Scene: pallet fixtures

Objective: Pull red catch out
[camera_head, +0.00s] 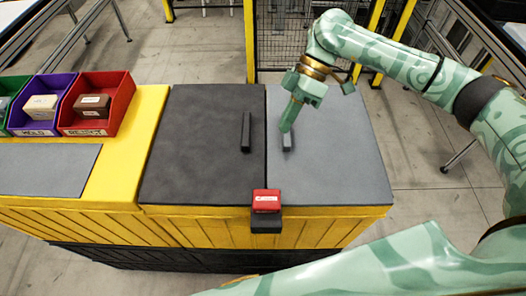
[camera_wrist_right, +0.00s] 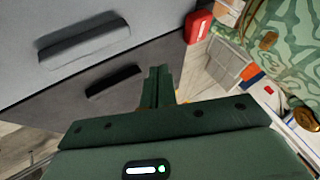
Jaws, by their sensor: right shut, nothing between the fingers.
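The red catch (camera_head: 267,198) sits at the front edge of the yellow cabinet, on a dark block at the seam between two lids. It also shows at the top of the right wrist view (camera_wrist_right: 198,26). My right gripper (camera_head: 286,129) is over the light grey lid (camera_head: 335,150), its tip close to the grey handle (camera_head: 287,143); I cannot tell whether they touch. Its fingers (camera_wrist_right: 157,72) are shut and empty, apart from the catch. My left gripper is not in view.
A dark grey lid (camera_head: 200,150) with a black handle (camera_head: 246,132) lies left of the light one. Red (camera_head: 123,104), purple (camera_head: 68,88) and green bins stand at the far left. Wire fencing (camera_head: 285,40) and yellow posts are behind.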

